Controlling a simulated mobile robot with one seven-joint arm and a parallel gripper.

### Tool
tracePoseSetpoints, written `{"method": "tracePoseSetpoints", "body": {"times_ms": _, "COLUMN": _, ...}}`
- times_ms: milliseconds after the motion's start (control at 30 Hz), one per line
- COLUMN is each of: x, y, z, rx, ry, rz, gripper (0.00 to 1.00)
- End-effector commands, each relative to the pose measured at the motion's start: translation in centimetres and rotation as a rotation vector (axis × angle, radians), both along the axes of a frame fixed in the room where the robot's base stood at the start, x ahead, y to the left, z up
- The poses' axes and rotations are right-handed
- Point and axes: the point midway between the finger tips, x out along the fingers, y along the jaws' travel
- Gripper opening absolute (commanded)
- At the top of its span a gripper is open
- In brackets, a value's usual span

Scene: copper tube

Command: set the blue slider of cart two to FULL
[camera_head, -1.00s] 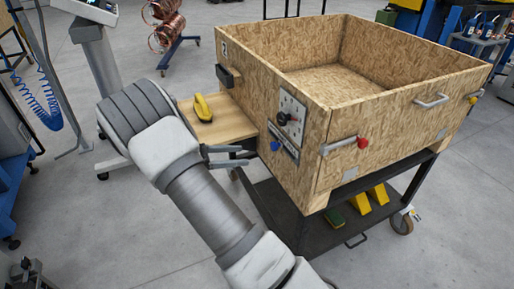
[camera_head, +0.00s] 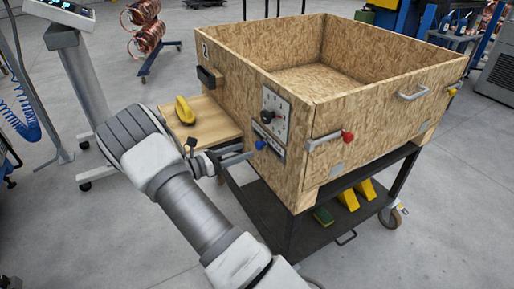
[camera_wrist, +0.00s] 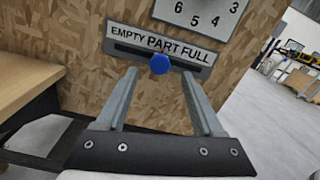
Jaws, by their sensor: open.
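The cart marked 2 carries a chipboard box (camera_head: 300,150). On its side is a slider panel (camera_wrist: 120,48) labelled EMPTY, PART, FULL, below a numbered dial. The blue slider knob (camera_wrist: 160,64) sits on the slot around the middle, under PART; it also shows in the head view (camera_head: 260,144). My gripper (camera_wrist: 159,74) is open, its two fingers pointing at the panel with the knob between their tips in the picture. Contact with the knob cannot be told. In the head view my gripper (camera_head: 244,155) reaches close to the knob from the left.
A wooden side shelf (camera_head: 215,130) holding a yellow object (camera_head: 184,111) juts out beside my wrist. A red knob (camera_head: 347,136) on a bar and a metal handle (camera_head: 413,93) are on another side of the box. The cart's lower shelf holds yellow and green blocks.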

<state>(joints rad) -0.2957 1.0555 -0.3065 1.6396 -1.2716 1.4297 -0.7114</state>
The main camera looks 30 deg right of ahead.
Motion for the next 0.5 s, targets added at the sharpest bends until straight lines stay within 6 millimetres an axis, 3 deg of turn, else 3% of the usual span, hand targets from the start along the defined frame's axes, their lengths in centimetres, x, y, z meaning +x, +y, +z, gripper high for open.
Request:
{"method": "tracePoseSetpoints", "body": {"times_ms": 200, "x": -0.3, "y": -4.0, "z": -0.1, "rx": 0.001, "ry": 0.001, "rz": -0.002, "gripper": 0.69}}
{"method": "tracePoseSetpoints", "body": {"times_ms": 500, "x": -0.4, "y": -6.1, "z": 0.0, "rx": 0.001, "ry": 0.0, "rz": 0.0, "gripper": 0.69}}
